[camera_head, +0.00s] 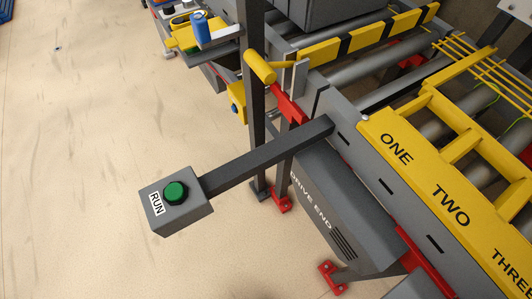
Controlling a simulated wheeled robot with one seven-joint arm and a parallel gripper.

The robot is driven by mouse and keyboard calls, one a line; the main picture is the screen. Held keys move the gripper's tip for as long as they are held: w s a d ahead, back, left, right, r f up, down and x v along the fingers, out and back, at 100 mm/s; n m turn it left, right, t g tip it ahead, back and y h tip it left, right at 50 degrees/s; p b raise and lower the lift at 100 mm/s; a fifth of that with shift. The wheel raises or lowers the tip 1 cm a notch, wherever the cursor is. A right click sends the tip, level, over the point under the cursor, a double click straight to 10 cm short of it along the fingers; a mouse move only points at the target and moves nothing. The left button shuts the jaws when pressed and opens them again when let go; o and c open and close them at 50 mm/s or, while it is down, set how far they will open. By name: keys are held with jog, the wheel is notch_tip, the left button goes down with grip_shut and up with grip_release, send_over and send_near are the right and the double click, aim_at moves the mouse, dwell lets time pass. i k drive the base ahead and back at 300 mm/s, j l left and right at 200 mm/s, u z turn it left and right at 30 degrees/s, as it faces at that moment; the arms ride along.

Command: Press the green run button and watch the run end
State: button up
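The green run button (175,192) sits on top of a grey box (187,215) with a white RUN label (157,203). The box stands out at the end of a dark grey arm (265,160) fixed to the conveyor's side. The conveyor (350,210) fills the right of the view, with grey rollers and a yellow side plate (450,205) marked ONE, TWO and THREE. A grey housing below reads DRIVE END. My gripper does not show in the head camera view, and nothing visible touches the button.
Dark uprights (255,100) with red feet stand behind the box. A yellow tray (190,38) with a blue cylinder (201,28) stands at the top left. A blue item (6,9) lies in the top left corner. The pale floor (80,130) at left is mostly clear.

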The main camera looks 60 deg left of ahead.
aim_at(174, 192)
jog(key=i+l+u, duration=0.1)
jog(key=u, duration=1.55)
jog(key=i+l+u, duration=0.1)
jog(key=l, duration=0.2)
jog(key=i+l+u, duration=0.1)
jog(key=l, duration=0.25)
jog(key=u, duration=0.3)
